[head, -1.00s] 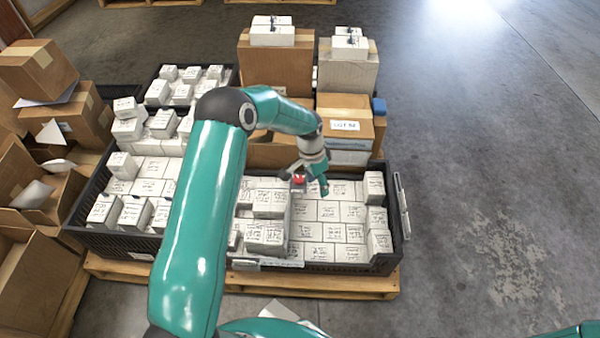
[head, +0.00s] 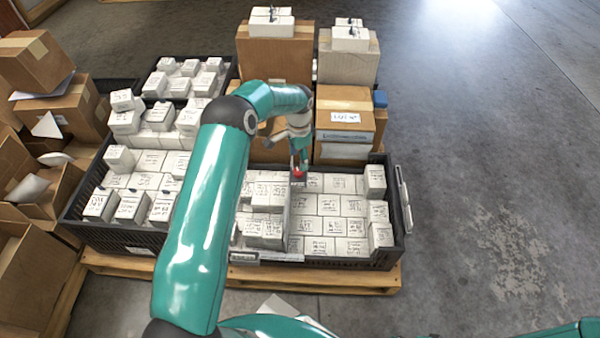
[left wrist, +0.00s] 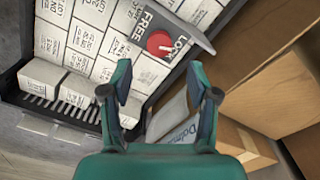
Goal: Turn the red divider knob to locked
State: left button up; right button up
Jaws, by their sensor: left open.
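The red divider knob (left wrist: 159,42) sits on a dark plate (left wrist: 150,22) with the words FREE and LOCK, on top of the grey divider (left wrist: 190,32) in the left wrist view. The knob (head: 298,174) also shows small in the head view, at the back of the black crate (head: 330,264). My left gripper (left wrist: 161,82) is open, its fingertips just short of the knob and apart from it in the left wrist view. In the head view the left gripper (head: 299,163) is above the knob, partly hidden by its own wrist. My right gripper is not in view.
White labelled boxes (head: 328,204) fill the crate on both sides of the divider. Brown cartons (head: 344,122) stand close behind the crate. Open cartons (head: 35,200) lie at the left. The floor (head: 480,200) at the right is clear.

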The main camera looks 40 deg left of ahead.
aim_at(299, 170)
pick_arm(q)
notch_tip(299, 170, down, 6)
jog(key=shift+f+b, duration=0.1)
jog(key=shift+b, duration=0.65)
jog(key=shift+c, duration=0.2)
grip_shut()
jog(key=shift+n, duration=1.2)
jog(key=shift+o, duration=0.2)
grip_release()
